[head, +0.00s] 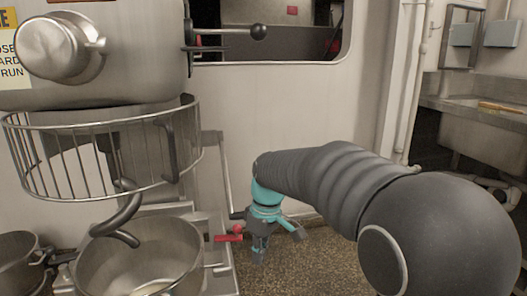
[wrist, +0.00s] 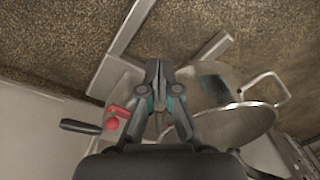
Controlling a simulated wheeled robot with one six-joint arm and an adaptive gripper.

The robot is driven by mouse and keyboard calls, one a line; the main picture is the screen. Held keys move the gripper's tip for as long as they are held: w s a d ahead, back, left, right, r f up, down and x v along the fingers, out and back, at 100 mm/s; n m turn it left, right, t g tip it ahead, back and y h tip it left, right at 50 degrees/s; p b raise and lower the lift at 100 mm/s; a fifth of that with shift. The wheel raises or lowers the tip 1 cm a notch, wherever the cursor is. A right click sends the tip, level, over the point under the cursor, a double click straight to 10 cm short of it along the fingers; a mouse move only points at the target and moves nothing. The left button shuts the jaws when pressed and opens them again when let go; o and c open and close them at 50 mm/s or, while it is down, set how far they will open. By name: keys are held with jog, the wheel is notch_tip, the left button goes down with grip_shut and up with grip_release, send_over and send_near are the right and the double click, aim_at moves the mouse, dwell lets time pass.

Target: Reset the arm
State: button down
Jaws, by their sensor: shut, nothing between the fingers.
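My gripper (head: 259,250) hangs at the end of my dark grey arm in the head view, just right of the mixer's base and above the speckled floor. In the wrist view my gripper (wrist: 158,68) has its fingers together, with nothing between them. The fingers lie over the mixer's base and the floor in that picture. I cannot tell whether they touch anything.
A large mixer with a wire guard (head: 100,160), a dough hook (head: 118,215) and a steel bowl (head: 140,260) stands at the left. A red-ended lever (head: 230,238) juts out beside my gripper. A steel sink (head: 480,120) is at the right. Floor (head: 310,270) shows below my arm.

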jog(key=s+d+r+m+t, duration=0.1)
jog(key=s+d+m+t, duration=0.2)
jog(key=s+d+m, duration=0.2)
jog(key=s+d+r+m+t+h, duration=0.1)
jog(key=s+d+m, duration=0.4)
jog(key=s+d, duration=0.7)
jog(key=s+r+t, duration=0.1)
jog(key=s+t, duration=0.1)
jog(key=s, duration=0.3)
jog(key=shift+s+m+h, duration=0.3)
jog(key=shift+s, duration=0.1)
